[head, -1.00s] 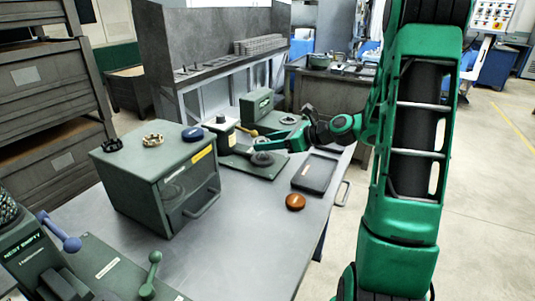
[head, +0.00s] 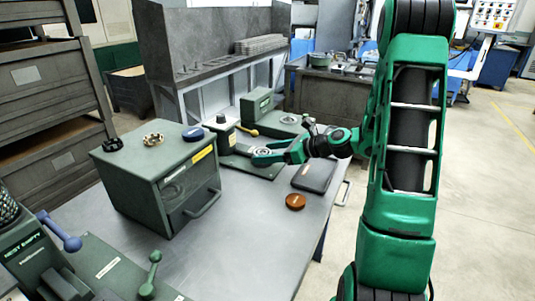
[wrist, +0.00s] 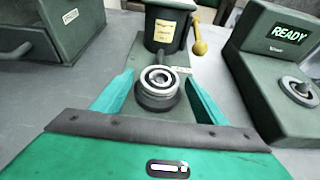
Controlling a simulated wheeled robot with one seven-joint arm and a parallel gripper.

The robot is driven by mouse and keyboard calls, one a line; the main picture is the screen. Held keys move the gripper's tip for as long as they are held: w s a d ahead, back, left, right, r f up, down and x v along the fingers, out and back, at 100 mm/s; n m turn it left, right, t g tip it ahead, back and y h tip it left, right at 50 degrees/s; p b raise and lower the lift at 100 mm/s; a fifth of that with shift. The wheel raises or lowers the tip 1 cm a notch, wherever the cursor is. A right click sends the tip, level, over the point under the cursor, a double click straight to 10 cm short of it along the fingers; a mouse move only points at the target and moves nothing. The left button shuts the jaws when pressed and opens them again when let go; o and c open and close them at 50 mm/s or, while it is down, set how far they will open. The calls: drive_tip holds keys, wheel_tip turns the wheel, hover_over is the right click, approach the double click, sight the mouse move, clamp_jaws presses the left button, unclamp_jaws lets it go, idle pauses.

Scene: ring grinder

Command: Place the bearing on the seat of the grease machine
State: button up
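The bearing (wrist: 159,77), a shiny steel ring with a dark middle, lies flat on the dark round seat (wrist: 158,98) of the grease machine. In the head view the bearing (head: 263,151) shows as a pale ring. The grease machine (wrist: 168,27) has a dark green body with a yellow label and a yellow lever; it also shows in the head view (head: 222,134). My gripper (wrist: 158,80) is open, its green fingers on either side of the bearing with visible gaps. In the head view my gripper (head: 262,156) is low at the seat.
A machine reading READY (wrist: 288,35) stands to the right in the wrist view. A green cabinet (head: 160,185) with a drawer stands left on the bench. A dark tray (head: 313,175) and an orange-brown disc (head: 295,201) lie at the right edge. The front middle bench is clear.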

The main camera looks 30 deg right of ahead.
drive_tip(key=shift+r, duration=0.15)
drive_tip(key=v, duration=1.2)
idle(0.3)
